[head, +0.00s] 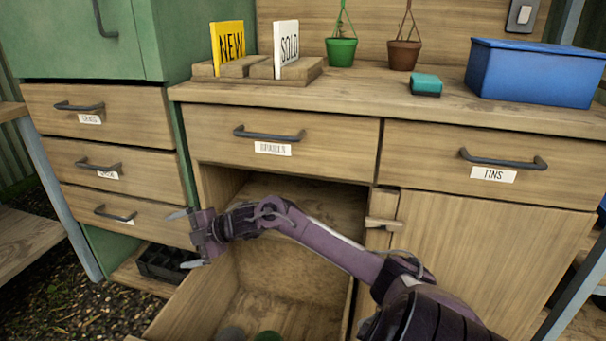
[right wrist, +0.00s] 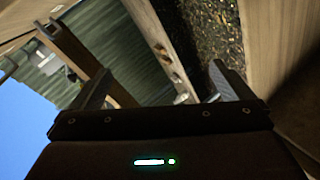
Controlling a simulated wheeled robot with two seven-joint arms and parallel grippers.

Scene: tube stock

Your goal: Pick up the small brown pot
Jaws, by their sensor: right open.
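The small brown pot (head: 403,55) is on the worktop at the back, to the right of a green pot (head: 341,51). It has a thin hanger rising from its rim. My right gripper (head: 186,239) is in front of the open lower compartment, far below and to the left of the brown pot. Its fingers are spread apart with nothing between them. In the right wrist view the two fingers (right wrist: 165,90) are also apart, and no pot shows there. My left gripper is not in view.
A blue box (head: 530,73) and a small teal block (head: 426,84) sit right of the pots. NEW and SOLD cards stand in a wooden holder (head: 256,71) at left. Below, an open wooden bin (head: 285,312) holds partly hidden round objects. A black tray (head: 165,263) lies lower left.

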